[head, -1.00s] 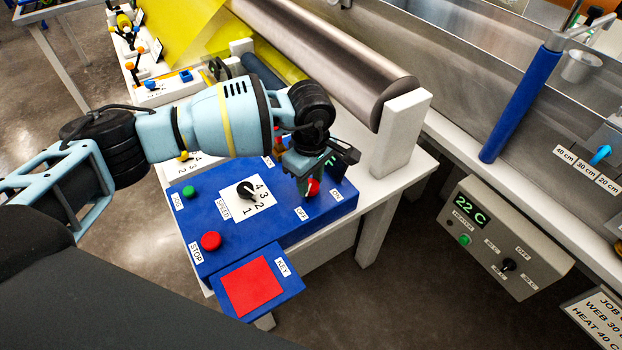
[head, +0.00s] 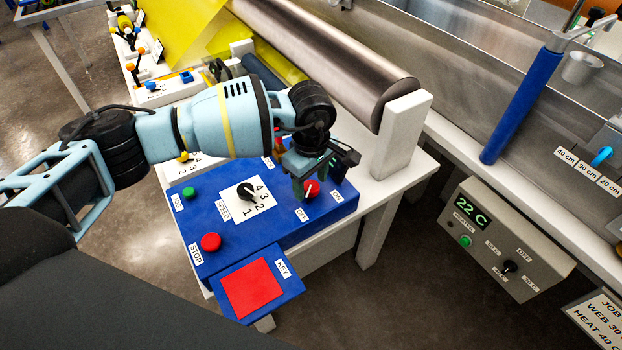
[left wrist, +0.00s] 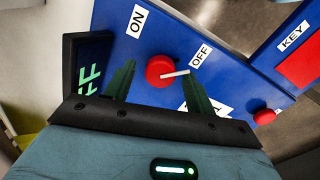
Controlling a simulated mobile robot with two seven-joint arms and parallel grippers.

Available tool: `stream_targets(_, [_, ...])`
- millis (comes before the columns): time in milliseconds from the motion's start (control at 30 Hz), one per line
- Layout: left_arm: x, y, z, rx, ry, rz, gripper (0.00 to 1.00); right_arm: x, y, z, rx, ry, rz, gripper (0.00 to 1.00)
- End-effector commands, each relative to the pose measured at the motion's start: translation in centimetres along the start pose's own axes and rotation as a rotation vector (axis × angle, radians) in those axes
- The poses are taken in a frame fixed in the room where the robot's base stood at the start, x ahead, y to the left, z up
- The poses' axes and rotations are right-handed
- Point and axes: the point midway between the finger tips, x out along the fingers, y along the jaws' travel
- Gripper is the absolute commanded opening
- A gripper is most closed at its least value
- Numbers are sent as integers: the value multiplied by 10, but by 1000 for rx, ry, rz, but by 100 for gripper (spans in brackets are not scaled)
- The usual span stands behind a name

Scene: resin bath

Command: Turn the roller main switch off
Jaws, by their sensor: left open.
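The roller main switch is a round red knob (head: 311,188) with a white pointer, on the sloping blue panel (head: 215,240). In the left wrist view the knob (left wrist: 159,71) has its pointer toward the OFF label (left wrist: 200,56) side, away from the ON label (left wrist: 137,20). A dark display (left wrist: 88,72) beside it shows green letters ending in "FF"; the rest is hidden. My left gripper (head: 318,187) is open, its fingers on either side of the knob and apart from it. My right gripper is not in view.
The panel also carries a green button (head: 189,192), a speed dial (head: 246,191), a red stop button (head: 211,241) and a red key pad (head: 251,287). A white post (head: 401,135) and a large metal roller (head: 325,60) stand close behind my gripper.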

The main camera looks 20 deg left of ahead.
Motion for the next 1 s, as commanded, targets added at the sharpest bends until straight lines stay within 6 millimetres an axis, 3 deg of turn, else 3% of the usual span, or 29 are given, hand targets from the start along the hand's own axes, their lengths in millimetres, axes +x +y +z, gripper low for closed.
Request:
stream_targets(167, [-7,0,0,0,0,2,55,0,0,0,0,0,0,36])
stream_targets(600, [-68,0,0,0,1,1,55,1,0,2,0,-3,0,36])
stream_targets(1000, [-78,0,0,0,0,0,55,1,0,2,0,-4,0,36])
